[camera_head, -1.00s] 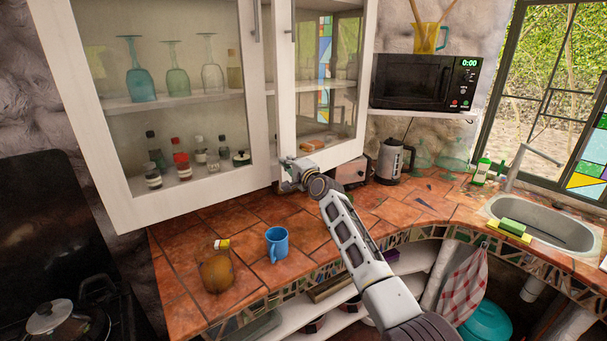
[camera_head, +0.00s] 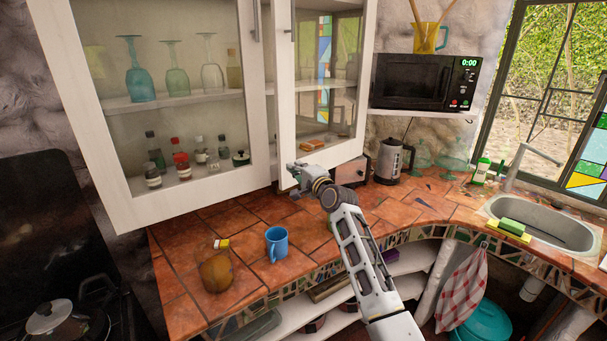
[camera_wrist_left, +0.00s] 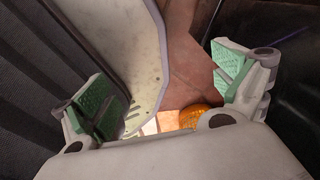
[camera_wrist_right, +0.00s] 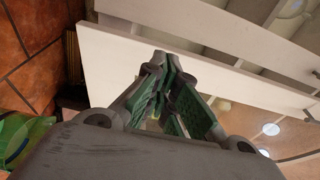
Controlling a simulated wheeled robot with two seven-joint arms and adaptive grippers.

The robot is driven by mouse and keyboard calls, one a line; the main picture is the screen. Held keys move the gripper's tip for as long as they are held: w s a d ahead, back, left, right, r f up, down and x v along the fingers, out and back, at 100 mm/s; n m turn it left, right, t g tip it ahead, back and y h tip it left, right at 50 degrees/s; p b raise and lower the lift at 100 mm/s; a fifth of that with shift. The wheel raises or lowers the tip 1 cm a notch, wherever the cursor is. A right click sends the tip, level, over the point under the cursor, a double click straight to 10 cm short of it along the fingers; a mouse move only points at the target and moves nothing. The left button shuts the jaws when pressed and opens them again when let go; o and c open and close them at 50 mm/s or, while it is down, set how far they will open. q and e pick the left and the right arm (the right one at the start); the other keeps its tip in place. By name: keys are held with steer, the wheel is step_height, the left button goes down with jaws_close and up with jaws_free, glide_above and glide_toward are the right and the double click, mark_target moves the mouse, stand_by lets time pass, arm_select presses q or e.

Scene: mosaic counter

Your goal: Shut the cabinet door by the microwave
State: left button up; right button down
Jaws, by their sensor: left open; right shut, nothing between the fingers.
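The cabinet door by the microwave (camera_head: 285,120) is a white frame with a glass pane. It stands ajar, with a gap on its left where the cabinet inside shows. The microwave (camera_head: 410,82) sits on a shelf to its right. My right gripper (camera_head: 295,180) is shut and empty at the door's lower left corner. In the right wrist view its closed fingertips (camera_wrist_right: 163,85) overlap the door's white edge (camera_wrist_right: 115,45); I cannot tell if they touch. My left gripper (camera_wrist_left: 165,95) is open and empty, seen only in the left wrist view.
The left cabinet door (camera_head: 185,206) holds glasses and bottles behind its pane. Below, the tiled counter (camera_head: 330,225) carries a blue mug (camera_head: 277,243), a brown round object (camera_head: 216,273), a toaster (camera_head: 351,171) and a kettle (camera_head: 389,161). A sink (camera_head: 545,228) is at right.

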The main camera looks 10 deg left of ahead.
steer(key=shift+v, duration=2.25)
